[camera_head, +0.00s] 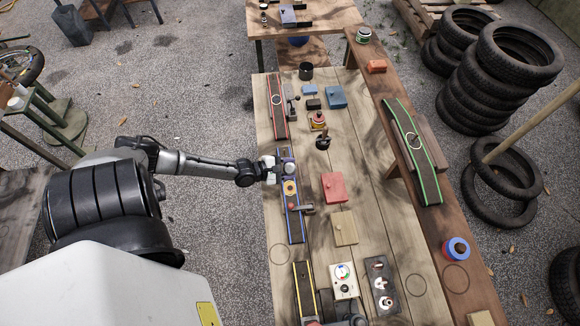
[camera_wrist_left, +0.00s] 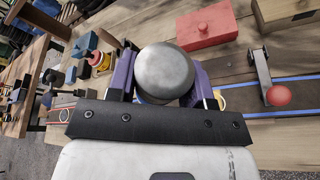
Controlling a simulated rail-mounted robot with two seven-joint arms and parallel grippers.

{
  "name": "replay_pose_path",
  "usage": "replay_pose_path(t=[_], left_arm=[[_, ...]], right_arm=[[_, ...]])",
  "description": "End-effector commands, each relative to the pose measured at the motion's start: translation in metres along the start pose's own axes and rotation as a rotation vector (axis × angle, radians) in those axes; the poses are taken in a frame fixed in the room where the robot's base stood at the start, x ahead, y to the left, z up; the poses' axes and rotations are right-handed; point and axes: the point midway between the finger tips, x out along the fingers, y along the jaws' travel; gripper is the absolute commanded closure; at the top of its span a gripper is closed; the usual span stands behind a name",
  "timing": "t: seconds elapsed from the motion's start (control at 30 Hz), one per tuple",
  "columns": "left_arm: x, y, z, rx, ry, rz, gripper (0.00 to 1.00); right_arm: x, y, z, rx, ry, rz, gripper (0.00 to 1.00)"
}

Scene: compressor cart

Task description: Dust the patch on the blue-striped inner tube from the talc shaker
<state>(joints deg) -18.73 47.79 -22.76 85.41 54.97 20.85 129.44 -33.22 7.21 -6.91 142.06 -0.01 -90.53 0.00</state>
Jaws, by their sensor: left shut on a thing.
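The blue-striped inner tube (camera_head: 295,228) lies lengthwise on the left side of the bench; part of it shows at the right of the left wrist view (camera_wrist_left: 300,93). A round yellow patch (camera_head: 290,188) is on it, mostly hidden behind a finger in the left wrist view (camera_wrist_left: 222,103). My left gripper (camera_head: 284,168) is shut on a round, grey-domed thing, seemingly the talc shaker (camera_wrist_left: 165,72), between its purple fingers. The shaker is over the tube's far end, beyond the patch in the head view. Its height above the tube is unclear.
A red-knobbed clamp (camera_head: 306,209) sits on the blue tube near the patch. A red box (camera_head: 334,187) and tan box (camera_head: 345,228) stand to the right. Red-striped (camera_head: 277,105), yellow-striped (camera_head: 304,285) and green-striped (camera_head: 420,165) tubes lie around. Bare planks show mid-bench.

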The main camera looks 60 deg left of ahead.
Motion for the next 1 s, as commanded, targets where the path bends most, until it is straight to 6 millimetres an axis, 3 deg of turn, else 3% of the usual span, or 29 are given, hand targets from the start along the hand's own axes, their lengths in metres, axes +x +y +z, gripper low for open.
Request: replay_pose_path(t=[0.1, 0.23, 0.4, 0.6, 0.77, 1.0], left_arm=[[0.002, -0.002, -0.003, 0.159, 0.003, 0.073, 0.79], [0.006, -0.007, -0.013, 0.392, 0.005, 0.169, 0.79], [0.011, -0.011, -0.024, 0.705, 0.004, 0.296, 0.79], [0.013, -0.012, -0.031, 0.961, 0.002, 0.400, 0.79], [0.015, -0.012, -0.034, 1.118, 0.001, 0.465, 0.79], [0.020, -0.022, -0.046, 1.112, 0.001, 0.460, 0.79]], right_arm=[[-0.008, 0.001, -0.003, -0.001, 0.001, 0.002, 0.57], [-0.002, 0.001, -0.001, -0.001, 0.002, 0.002, 0.57], [0.020, -0.001, 0.006, 0.002, 0.002, 0.000, 0.57], [0.042, -0.003, 0.013, 0.006, 0.001, -0.003, 0.57], [0.057, -0.004, 0.018, 0.009, 0.001, -0.006, 0.57], [0.070, -0.005, 0.022, 0.009, 0.001, -0.007, 0.57]])
